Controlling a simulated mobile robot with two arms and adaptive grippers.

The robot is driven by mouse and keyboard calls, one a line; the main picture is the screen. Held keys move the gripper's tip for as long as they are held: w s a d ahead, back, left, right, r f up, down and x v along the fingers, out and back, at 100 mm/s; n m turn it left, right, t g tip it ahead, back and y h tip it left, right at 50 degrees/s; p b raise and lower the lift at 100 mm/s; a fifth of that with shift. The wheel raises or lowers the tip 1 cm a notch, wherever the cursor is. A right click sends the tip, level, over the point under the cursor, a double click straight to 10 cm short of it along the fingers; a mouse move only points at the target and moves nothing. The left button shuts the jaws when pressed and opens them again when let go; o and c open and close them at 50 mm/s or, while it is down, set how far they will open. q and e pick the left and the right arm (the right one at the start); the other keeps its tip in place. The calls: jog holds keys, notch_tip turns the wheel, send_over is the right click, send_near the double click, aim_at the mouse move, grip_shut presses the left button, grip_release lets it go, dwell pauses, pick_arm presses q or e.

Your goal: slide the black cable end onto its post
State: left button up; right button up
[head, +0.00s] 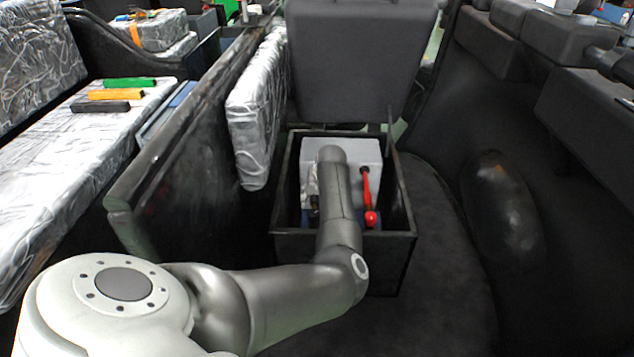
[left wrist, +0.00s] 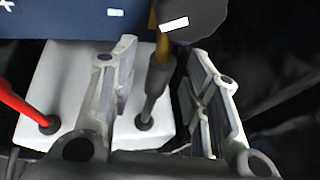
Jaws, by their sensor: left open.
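My left gripper (left wrist: 161,58) is open in the left wrist view, one finger on each side of the black cable (left wrist: 153,90). A gap shows between the cable and each finger. The cable rises from a pale grey block (left wrist: 65,85) to a brass-coloured part beside a round black piece with a white bar (left wrist: 195,12), which looks like the black cable end. I cannot tell whether it sits on a post. In the head view my left arm reaches into the black box (head: 345,246) and hides most of the black cable and the gripper. My right gripper is not in view.
A red cable (head: 367,190) with a red end runs beside my arm in the box. The box's raised lid or seat (head: 355,50) stands behind. A dark wall (head: 185,140) is on the left. Green, yellow and black tools (head: 117,94) lie on a silver bench.

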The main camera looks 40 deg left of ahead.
pick_arm(q)
jog(key=v, duration=1.2)
jog(key=shift+f, duration=0.1)
